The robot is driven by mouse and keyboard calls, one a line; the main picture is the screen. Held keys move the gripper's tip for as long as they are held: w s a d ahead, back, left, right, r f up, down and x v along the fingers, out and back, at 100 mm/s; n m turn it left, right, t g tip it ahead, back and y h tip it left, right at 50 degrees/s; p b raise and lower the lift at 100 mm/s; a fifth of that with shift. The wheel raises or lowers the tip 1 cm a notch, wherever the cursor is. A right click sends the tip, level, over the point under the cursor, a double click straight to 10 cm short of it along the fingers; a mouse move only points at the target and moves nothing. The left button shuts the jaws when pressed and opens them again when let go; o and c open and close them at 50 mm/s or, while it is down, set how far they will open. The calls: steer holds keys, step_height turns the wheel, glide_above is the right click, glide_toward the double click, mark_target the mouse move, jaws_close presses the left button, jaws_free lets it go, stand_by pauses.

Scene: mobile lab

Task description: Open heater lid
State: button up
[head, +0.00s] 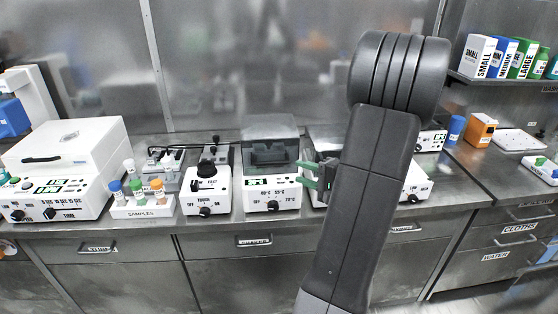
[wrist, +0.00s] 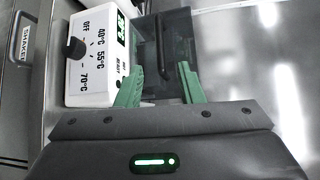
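The heater (head: 270,190) stands on the counter near the middle of the head view, a white box with a dial and a small green display. Its dark see-through lid (head: 270,130) looks closed over the top. In the wrist view the heater's white front (wrist: 95,55) is at the upper left and the dark lid (wrist: 178,28) at the upper middle, with a dark handle bar. My gripper (head: 312,174) is just right of the heater.
A vortex-like device (head: 207,188) and a rack of sample tubes (head: 143,205) stand left of the heater. A large white centrifuge-like box (head: 70,165) is farther left. Another white device (head: 415,183) is partly hidden behind my arm. Bare counter (head: 452,195) lies to the right.

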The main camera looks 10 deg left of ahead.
mark_target(275, 164)
steer(key=p+x, duration=0.2)
steer(key=x, duration=0.9)
steer(key=shift+w+a, duration=0.25)
jaws_close()
